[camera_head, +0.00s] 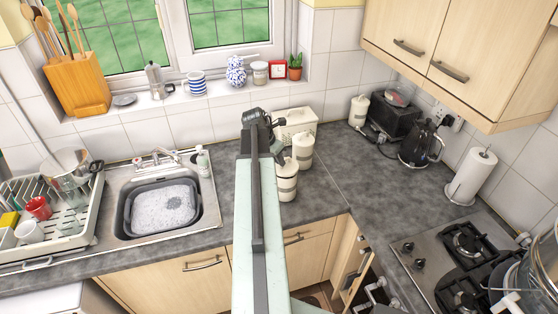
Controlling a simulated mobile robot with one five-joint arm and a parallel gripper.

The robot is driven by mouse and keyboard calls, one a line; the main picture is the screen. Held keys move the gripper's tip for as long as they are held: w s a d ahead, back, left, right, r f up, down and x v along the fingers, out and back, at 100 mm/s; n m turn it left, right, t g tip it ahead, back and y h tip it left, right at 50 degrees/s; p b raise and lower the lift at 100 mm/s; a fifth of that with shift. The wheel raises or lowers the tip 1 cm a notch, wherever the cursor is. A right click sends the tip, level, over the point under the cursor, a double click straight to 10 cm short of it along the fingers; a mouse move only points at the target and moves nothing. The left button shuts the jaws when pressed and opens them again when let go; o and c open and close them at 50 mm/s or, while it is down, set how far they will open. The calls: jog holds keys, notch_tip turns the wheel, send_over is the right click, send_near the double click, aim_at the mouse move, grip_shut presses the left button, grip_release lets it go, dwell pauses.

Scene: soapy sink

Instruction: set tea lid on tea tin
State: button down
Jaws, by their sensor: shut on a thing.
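Cream tins with pale bands stand on the grey worktop right of my arm. The nearest tin (287,186) is probably the tea tin, but I cannot read its label. A second tin (303,150) stands just behind it, to the right. My gripper (281,146) is over the near tin's top, partly hidden by my own arm. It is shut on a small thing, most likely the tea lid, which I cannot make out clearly. Whether that lid touches the tin's rim cannot be told from here.
A cream bin (295,122) stands close behind the tins. A third tin (359,110), a black toaster (393,122) and a kettle (420,143) are farther right. The soapy sink (162,208) lies left. Worktop right of the near tin is clear.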

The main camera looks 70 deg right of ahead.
jog(key=shift+f+b, duration=0.75)
jog(key=shift+f, duration=0.1)
jog(key=c, duration=1.4)
grip_release()
jog(key=shift+c, duration=0.2)
jog(key=shift+r, duration=0.15)
jog(key=p+v, duration=0.7)
jog(key=shift+a+r, duration=0.15)
jog(key=shift+r, duration=0.15)
jog(key=shift+w, duration=0.1)
